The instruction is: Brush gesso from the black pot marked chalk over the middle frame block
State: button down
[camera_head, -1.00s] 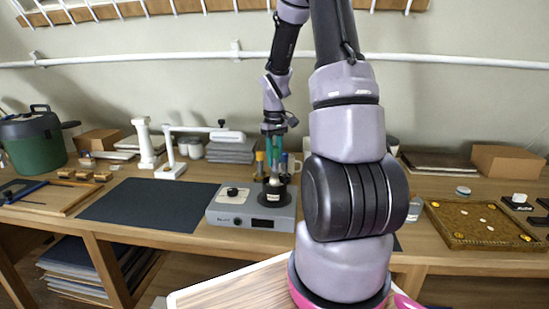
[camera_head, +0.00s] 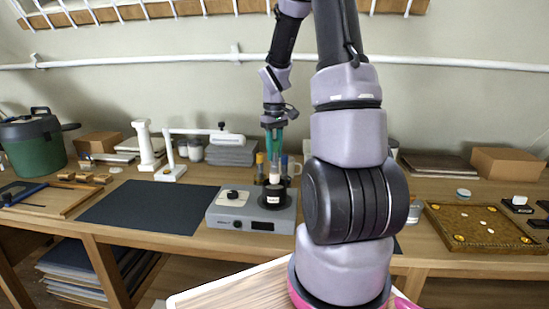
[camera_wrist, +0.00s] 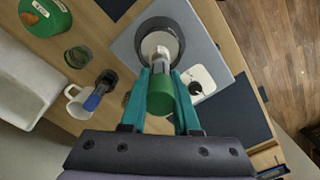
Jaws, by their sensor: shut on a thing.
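My gripper (camera_head: 274,151) is shut on a brush and points down over the black pot (camera_head: 275,194), which has a pale label too small to read. In the wrist view the brush's green handle (camera_wrist: 160,98) sits between my teal fingers, with its silver ferrule (camera_wrist: 160,58) toward the pot. The pot (camera_wrist: 177,44) holds something whitish. I cannot tell whether the bristles are still inside its mouth. The pot stands on a grey warmer (camera_head: 222,215). Several small wooden blocks lie at the left; the middle one (camera_head: 84,178) is apart from my gripper.
A white stand with an arm (camera_head: 171,160), a mug (camera_head: 294,168) and upright handles stand behind. A cork-coloured tray (camera_head: 478,224) is at right.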

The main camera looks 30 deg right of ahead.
jog(key=shift+r, duration=1.95)
jog(key=c, duration=1.2)
grip_release()
grip_shut()
